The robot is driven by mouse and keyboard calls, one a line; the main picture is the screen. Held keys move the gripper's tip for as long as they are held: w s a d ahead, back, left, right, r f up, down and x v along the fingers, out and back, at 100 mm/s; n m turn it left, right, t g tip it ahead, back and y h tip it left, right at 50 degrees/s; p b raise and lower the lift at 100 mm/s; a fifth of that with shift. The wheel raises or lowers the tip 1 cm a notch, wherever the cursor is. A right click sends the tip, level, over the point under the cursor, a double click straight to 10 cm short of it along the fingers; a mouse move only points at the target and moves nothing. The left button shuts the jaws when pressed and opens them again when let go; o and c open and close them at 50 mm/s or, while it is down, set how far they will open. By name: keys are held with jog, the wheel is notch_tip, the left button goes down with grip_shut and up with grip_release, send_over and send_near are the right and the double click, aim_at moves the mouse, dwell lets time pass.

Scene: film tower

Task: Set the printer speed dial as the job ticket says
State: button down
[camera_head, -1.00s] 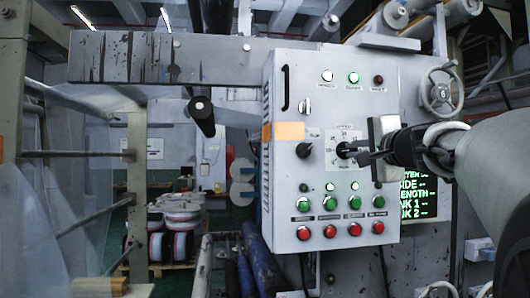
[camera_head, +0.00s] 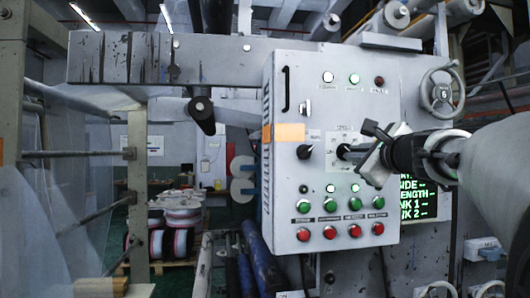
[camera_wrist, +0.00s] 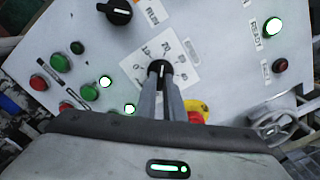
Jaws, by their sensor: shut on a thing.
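The speed dial (camera_wrist: 160,68) is a black knob on a white scale plate (camera_wrist: 183,48) with numbers such as 10 and 20. My gripper (camera_wrist: 161,84) is shut on this knob, one finger on each side. In the head view my gripper (camera_head: 350,150) reaches the panel from the right, its hand tilted. The knob is mostly hidden there by the fingers, and I cannot tell its exact setting. A blank-looking orange card (camera_head: 284,132) is on the panel's left edge. I cannot tell whether it is the job ticket, and no writing is legible.
A second black knob (camera_head: 305,151) is left of the dial. Green buttons (camera_head: 329,208) and red buttons (camera_head: 330,232) line the panel below. A screen (camera_head: 415,190) with green text stands behind my wrist. A handwheel (camera_head: 442,92) is at upper right.

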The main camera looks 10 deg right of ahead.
jog(key=shift+r+m, duration=0.1)
jog(key=shift+m, duration=0.3)
jog(key=c, duration=1.9)
grip_release()
jog(key=shift+o, duration=0.2)
